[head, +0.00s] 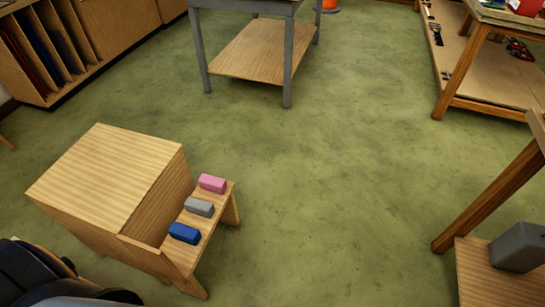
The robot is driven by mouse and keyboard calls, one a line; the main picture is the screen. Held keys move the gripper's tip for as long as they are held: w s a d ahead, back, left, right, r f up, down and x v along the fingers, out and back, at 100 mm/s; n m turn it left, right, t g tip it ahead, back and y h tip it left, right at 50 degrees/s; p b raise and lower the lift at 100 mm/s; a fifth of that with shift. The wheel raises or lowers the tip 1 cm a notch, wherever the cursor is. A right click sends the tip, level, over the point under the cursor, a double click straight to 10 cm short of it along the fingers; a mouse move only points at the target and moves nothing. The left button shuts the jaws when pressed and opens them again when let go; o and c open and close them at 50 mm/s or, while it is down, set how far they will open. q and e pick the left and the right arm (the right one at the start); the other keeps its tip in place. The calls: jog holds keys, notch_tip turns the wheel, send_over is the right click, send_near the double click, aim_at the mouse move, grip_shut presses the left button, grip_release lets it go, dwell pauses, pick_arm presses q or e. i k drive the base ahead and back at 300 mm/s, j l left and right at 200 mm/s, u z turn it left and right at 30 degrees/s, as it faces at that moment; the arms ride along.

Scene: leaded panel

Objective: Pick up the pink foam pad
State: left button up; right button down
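The pink foam pad (212,184) is a small block at the far end of a narrow wooden ledge (228,207) in the head view. A grey block (200,207) and a blue block (184,233) lie in a row with it on the same ledge, with small gaps between them. Nothing touches the pink pad from above. No gripper of mine can be made out; dark rounded parts at the bottom left corner show no fingers.
A wooden box-like cabinet (108,180) stands left of the ledge and rises above it. A grey-legged table (288,60) stands at the back. Wooden benches (470,70) stand at the right, one with a grey block (518,247) low down. The green floor between is clear.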

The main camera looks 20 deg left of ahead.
aim_at(218, 185)
jog(key=i+l+u, duration=0.1)
jog(key=i, duration=0.35)
jog(key=i+l+u, duration=0.1)
jog(key=i, duration=0.3)
jog(key=i+l+u, duration=0.1)
jog(key=i, duration=0.35)
